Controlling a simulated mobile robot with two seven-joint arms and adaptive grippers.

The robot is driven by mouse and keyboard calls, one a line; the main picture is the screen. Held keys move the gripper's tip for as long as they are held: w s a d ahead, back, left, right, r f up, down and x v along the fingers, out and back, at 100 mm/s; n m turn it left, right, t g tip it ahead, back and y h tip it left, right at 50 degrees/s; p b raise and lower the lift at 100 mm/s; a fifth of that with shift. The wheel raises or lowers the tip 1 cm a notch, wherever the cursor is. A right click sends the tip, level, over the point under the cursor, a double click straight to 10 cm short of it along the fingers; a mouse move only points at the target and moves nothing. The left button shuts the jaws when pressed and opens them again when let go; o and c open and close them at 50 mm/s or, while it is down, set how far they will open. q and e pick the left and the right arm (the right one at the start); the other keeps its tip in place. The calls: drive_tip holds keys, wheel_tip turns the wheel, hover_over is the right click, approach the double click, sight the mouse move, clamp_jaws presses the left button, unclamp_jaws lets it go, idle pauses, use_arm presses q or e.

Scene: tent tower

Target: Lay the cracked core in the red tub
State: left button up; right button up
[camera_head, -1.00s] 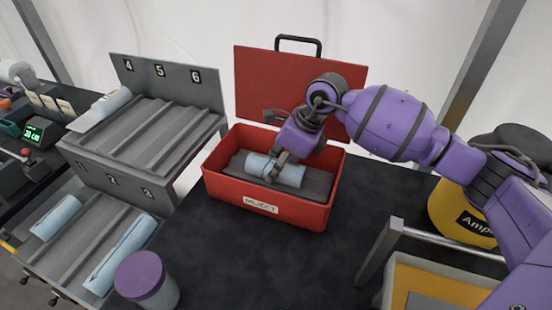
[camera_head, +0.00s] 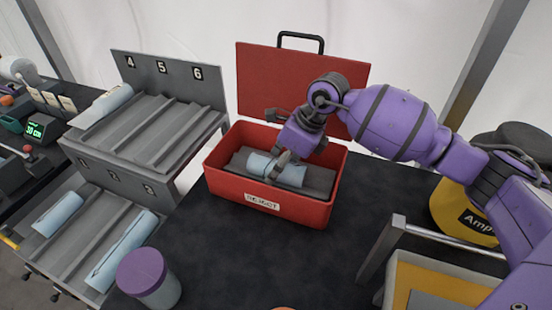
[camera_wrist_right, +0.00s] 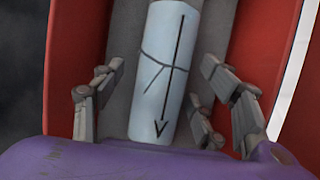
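The cracked core (camera_head: 277,170) is a pale blue-white cylinder lying on its side in the red tub (camera_head: 262,202), on a grey lining. In the right wrist view the core (camera_wrist_right: 164,75) shows a dark branching crack and a black arrow along its length. My right gripper (camera_head: 281,162) is down in the tub over the core. In the wrist view its fingers (camera_wrist_right: 161,68) stand apart on both sides of the core, with gaps visible, so it is open. The tub's label reads as reject. My left gripper is not in view.
The tub's red lid (camera_head: 254,82) stands open behind it. A grey rack (camera_head: 150,130) with numbered grooves and several pale cores is at left. A purple-lidded jar (camera_head: 142,272) stands in front. A yellow container (camera_head: 462,212) is at right. The dark tabletop before the tub is clear.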

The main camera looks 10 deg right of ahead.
drive_tip(key=shift+d, duration=0.1)
drive_tip(key=v, duration=1.2)
drive_tip(key=shift+f, duration=0.1)
idle(0.3)
